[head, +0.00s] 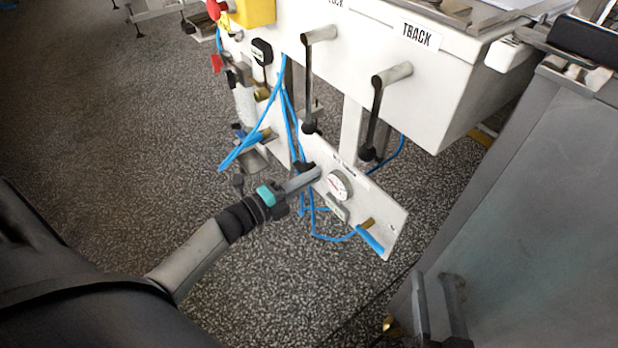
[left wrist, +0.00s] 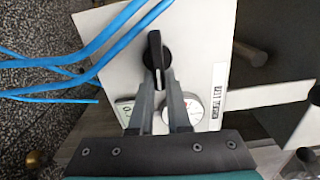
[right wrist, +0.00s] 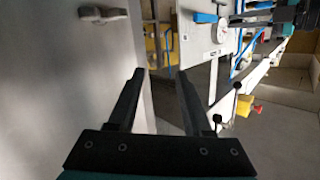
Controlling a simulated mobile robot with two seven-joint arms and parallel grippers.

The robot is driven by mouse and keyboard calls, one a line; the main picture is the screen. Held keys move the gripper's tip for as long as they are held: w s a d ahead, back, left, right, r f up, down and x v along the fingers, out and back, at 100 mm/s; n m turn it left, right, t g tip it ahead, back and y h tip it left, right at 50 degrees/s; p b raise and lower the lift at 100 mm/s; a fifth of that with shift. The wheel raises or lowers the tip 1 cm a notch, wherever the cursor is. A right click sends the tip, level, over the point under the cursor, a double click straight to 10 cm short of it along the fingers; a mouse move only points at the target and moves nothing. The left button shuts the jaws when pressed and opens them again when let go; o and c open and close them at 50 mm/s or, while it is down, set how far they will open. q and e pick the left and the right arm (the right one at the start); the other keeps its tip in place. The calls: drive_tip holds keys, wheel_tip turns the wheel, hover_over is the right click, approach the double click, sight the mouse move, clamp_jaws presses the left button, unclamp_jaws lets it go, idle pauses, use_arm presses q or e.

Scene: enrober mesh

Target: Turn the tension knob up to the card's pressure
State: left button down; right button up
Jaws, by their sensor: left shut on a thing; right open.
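The tension knob (left wrist: 155,52) is black with a raised bar, on a white panel (head: 384,215) below the machine. My left gripper (head: 309,176) is shut on the knob's bar; in the left wrist view its fingertips (left wrist: 159,82) sit on either side of the bar's lower end. A round white gauge (head: 340,184) is beside the knob, partly behind a finger in the left wrist view (left wrist: 193,110). Its reading is too small to tell. A small pale plate (head: 337,208) is below the gauge; I cannot read it. My right gripper (right wrist: 161,76) is open and empty.
Blue hoses (head: 291,110) hang left of the panel and loop beneath it. Two crank handles (head: 376,110) hang from the white housing above, one under a TRACK label (head: 418,36). A large grey cabinet (head: 540,190) stands at the right.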

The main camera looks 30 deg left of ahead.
use_arm(q)
drive_tip(key=m, duration=0.3)
drive_tip(key=shift+f, duration=0.4)
drive_tip(key=shift+w+a+f+m, duration=0.15)
drive_tip(key=shift+a+f+m, duration=0.2)
drive_tip(key=shift+m, duration=2)
drive_tip(key=shift+w+a+f+m, duration=0.2)
drive_tip(key=shift+a+m, duration=0.25)
drive_tip(key=shift+m, duration=1.95)
drive_tip(key=shift+w+a+f+m, duration=0.1)
drive_tip(key=shift+a+f+m, duration=0.3)
drive_tip(key=shift+m, duration=1.95)
use_arm(e)
drive_tip(key=shift+s+a+r+t, duration=0.3)
drive_tip(key=shift+r+t, duration=0.15)
drive_tip(key=shift+t, duration=0.15)
use_arm(q)
drive_tip(key=shift+r, duration=0.1)
drive_tip(key=c, duration=0.9)
unclamp_jaws()
